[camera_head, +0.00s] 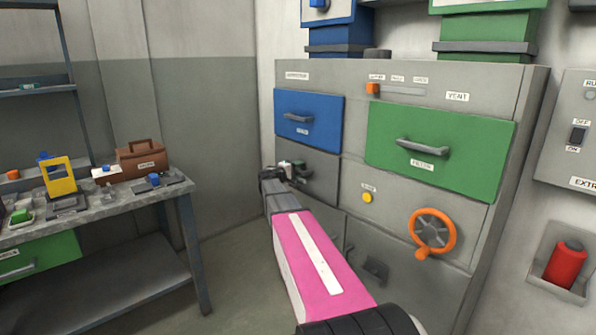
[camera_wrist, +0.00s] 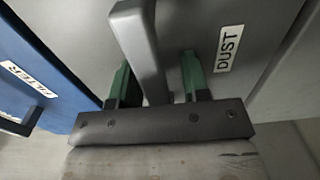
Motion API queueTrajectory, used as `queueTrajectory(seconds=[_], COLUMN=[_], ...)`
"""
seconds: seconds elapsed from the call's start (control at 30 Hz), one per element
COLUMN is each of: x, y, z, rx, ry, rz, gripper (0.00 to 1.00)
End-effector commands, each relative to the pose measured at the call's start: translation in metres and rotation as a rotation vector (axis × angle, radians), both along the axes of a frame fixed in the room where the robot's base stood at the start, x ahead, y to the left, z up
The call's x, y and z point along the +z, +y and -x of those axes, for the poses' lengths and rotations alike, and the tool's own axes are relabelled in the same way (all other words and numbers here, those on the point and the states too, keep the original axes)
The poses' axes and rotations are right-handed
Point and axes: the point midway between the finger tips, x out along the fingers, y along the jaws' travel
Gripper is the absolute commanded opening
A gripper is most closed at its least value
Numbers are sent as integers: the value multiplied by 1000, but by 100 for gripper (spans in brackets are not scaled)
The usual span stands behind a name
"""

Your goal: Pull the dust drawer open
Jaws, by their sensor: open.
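The dust drawer (camera_head: 324,166) is a grey front below the blue drawer in the head view, and looks flush with the cabinet. Its grey front (camera_wrist: 190,22) fills much of the wrist view, with a white DUST label (camera_wrist: 229,48) to the right. Its grey bar handle (camera_wrist: 138,40) runs down between my gripper's (camera_wrist: 156,64) two green-padded fingers. My gripper is open, with one finger on each side of the handle and visible gaps. In the head view my gripper (camera_head: 290,170) is at the drawer, and my arm hides part of the handle and lower cabinet.
The blue drawer (camera_head: 308,121) with its own handle is just above. A green drawer (camera_head: 440,147), a yellow button (camera_head: 367,197) and an orange handwheel (camera_head: 432,232) are to the right. A workbench (camera_head: 95,205) with several items stands at left. Floor between bench and cabinet is clear.

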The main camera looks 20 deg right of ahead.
Motion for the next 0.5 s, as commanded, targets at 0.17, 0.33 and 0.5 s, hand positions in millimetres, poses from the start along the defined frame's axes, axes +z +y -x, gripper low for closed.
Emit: queueTrajectory(seconds=[0.17,0.33,0.5], x=[0,0,0], y=[0,0,4], z=[0,0,2], rx=[0,0,0], ry=[0,0,0], rz=[0,0,-1], gripper=[20,0,0])
